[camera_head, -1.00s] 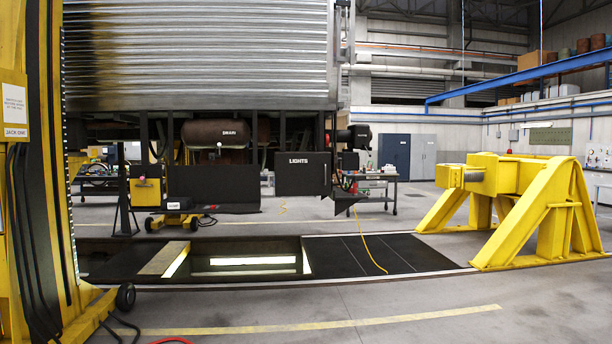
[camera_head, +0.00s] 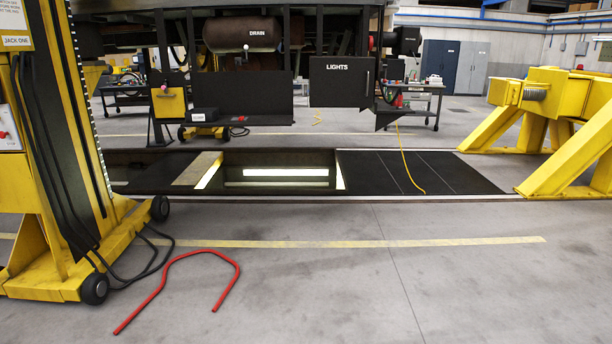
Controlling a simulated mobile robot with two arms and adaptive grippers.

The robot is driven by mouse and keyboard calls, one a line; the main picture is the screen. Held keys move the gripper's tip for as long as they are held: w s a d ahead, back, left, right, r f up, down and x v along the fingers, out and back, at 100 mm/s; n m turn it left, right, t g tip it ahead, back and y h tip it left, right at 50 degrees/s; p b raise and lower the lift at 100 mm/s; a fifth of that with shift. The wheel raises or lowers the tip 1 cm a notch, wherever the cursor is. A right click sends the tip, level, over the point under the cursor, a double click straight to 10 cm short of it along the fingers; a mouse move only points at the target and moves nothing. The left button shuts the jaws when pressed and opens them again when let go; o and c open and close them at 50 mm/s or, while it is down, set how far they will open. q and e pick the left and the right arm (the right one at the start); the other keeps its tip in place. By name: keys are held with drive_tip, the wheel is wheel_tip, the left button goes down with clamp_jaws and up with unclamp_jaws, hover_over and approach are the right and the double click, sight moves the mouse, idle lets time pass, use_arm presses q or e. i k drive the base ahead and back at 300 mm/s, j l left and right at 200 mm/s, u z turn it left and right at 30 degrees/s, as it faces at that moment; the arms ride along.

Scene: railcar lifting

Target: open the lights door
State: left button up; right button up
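The lights door (camera_head: 342,82) is a black panel with the white word LIGHTS, hanging under the railcar a little right of centre. A thin upright handle seems to show near its right edge. The door looks shut, flat to my view. It hangs beyond the floor pit, well ahead of me. Neither of my grippers shows in the head view.
An open lit pit (camera_head: 275,172) with black cover plates (camera_head: 420,172) lies before the railcar. A yellow jack (camera_head: 50,160) stands left, with a bent red bar (camera_head: 205,252) on the floor. A yellow stand (camera_head: 555,110) is at right.

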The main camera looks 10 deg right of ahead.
sight(335, 82)
drive_tip(key=i+z, duration=0.2)
drive_tip(key=i, duration=4.2)
